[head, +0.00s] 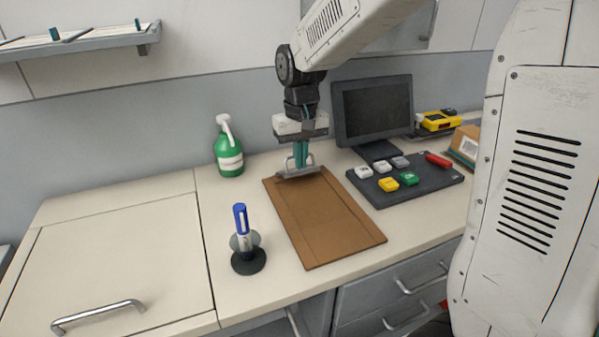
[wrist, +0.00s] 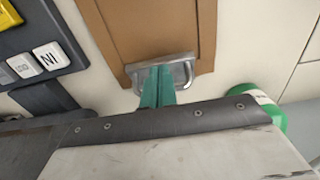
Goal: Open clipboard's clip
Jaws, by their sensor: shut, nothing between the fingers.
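The brown clipboard (head: 325,217) lies flat on the counter, its clip end toward the wall. Its metal clip (head: 298,172) is at the far end, with a wire loop standing up. My gripper (head: 301,166) points down at the clip, its teal fingers shut and empty. In the wrist view the fingertips (wrist: 158,70) overlap the middle of the clip (wrist: 184,72), between its wire loops. I cannot tell whether they press on it. The clip looks to lie against the board (wrist: 150,25).
A green spray bottle (head: 229,150) stands left of the clip. A black pad with coloured keys (head: 408,199) and a monitor (head: 374,112) are to the right. A blue-capped marker (head: 242,222) stands in a round black holder at the front left. The left counter is clear.

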